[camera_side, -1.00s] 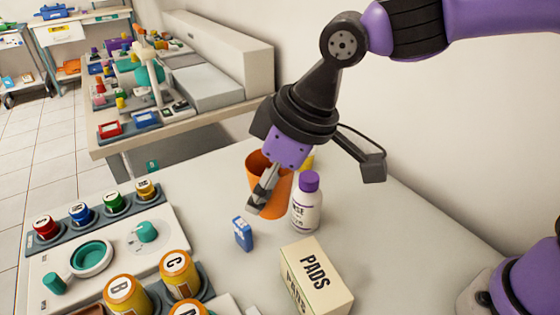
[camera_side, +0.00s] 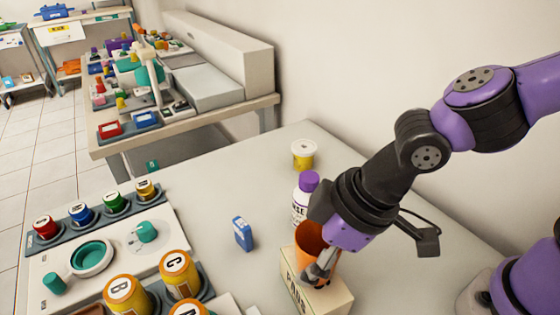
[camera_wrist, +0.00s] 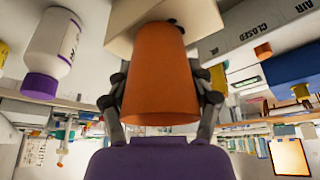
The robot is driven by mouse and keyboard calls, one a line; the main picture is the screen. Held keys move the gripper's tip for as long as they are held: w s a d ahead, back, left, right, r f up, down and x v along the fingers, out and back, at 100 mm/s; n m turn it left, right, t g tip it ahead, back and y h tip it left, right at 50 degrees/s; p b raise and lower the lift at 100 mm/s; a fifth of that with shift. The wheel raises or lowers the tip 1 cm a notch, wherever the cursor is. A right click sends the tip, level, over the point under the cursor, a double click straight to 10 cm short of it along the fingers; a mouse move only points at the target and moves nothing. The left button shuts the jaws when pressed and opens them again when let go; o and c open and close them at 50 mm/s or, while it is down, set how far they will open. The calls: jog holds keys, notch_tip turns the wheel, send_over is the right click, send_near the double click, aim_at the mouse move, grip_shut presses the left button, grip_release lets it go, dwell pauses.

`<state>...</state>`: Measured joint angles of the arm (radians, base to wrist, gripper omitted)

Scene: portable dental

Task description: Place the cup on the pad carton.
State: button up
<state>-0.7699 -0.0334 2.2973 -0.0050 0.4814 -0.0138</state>
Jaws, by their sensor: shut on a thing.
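The orange cup (camera_side: 309,237) is held in my gripper (camera_side: 318,272), over the cream pad carton (camera_side: 337,302). My fingers close around the cup's side. In the wrist view, which looks upside down, the cup (camera_wrist: 155,75) sits between the two fingers (camera_wrist: 160,100). Its base end is at the carton (camera_wrist: 205,18), which shows behind it. I cannot tell whether the base touches the carton. My gripper hides part of the cup and the carton's upper part in the side view.
A white bottle with a purple cap (camera_side: 308,181) stands just behind the cup, close to my gripper. A small blue box (camera_side: 242,233) stands to the left. A yellow tub with a white lid (camera_side: 303,154) is farther back. Labelled jars (camera_side: 180,272) fill the front left.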

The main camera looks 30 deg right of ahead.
jog(key=o, duration=0.9)
jog(key=shift+c, duration=0.2)
jog(key=shift+r, duration=0.35)
jog(key=d+v, duration=0.1)
jog(key=v, duration=1)
jog(key=w+d+f+m+t+h, duration=0.1)
jog(key=d+m, duration=0.3)
jog(key=d, duration=0.4)
jog(key=d+f+m+t+h, duration=0.1)
jog(key=d+m+h, duration=0.1)
jog(key=d+m, duration=0.3)
jog(key=d, duration=0.4)
jog(key=shift+w+f, duration=0.3)
jog(key=shift+w, duration=0.1)
